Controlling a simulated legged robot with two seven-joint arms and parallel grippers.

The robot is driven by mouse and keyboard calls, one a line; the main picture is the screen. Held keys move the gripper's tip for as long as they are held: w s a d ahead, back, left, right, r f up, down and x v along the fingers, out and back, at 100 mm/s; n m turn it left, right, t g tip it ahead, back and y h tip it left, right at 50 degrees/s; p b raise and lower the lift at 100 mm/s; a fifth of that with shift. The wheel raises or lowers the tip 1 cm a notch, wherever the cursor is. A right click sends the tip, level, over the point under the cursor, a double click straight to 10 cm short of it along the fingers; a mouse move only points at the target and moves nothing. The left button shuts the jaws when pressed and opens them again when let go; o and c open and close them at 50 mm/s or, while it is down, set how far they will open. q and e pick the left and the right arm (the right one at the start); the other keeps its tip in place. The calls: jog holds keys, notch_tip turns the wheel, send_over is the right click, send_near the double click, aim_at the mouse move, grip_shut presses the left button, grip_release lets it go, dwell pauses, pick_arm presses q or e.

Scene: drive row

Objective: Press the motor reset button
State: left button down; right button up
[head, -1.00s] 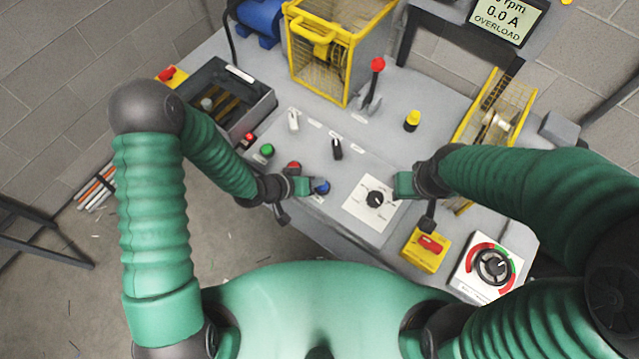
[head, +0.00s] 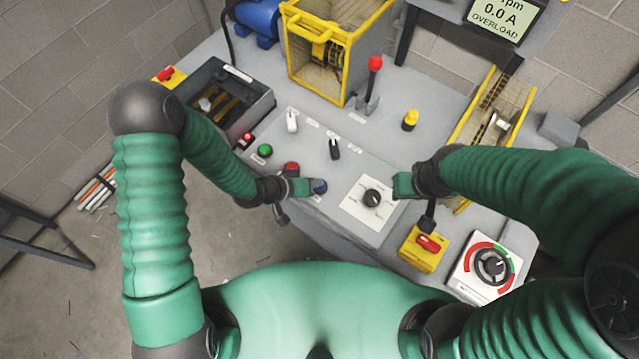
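The blue button (head: 320,186) sits at the front edge of the sloped grey panel in the head view. My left gripper (head: 306,187) is right at its left side, with the fingertips touching or almost touching it. The fingers overlap in this view, so their opening does not show. My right gripper (head: 402,186) hovers to the right of the black rotary knob (head: 372,198) on its white plate. Its fingers are also too foreshortened to judge.
A red button (head: 291,168) and a green button (head: 264,150) lie left of the blue one. A red-knobbed lever (head: 375,64) and yellow cage (head: 335,50) stand behind. A yellow box with a red switch (head: 428,243) and a round dial (head: 492,266) are at the right front.

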pick_arm(q)
jog(key=shift+d, duration=0.35)
pick_arm(e)
jog(key=shift+d+f, duration=0.1)
jog(key=shift+d, duration=0.35)
pick_arm(q)
jog(key=shift+a, duration=0.1)
pick_arm(e)
jog(key=shift+a, duration=0.1)
pick_arm(q)
jog(key=shift+a+r+p, duration=0.15)
jog(key=shift+r+p, duration=0.35)
jog(key=shift+p, duration=0.05)
pick_arm(e)
jog(key=shift+a+r, duration=0.2)
jog(key=shift+r, duration=0.35)
jog(key=shift+d, duration=0.1)
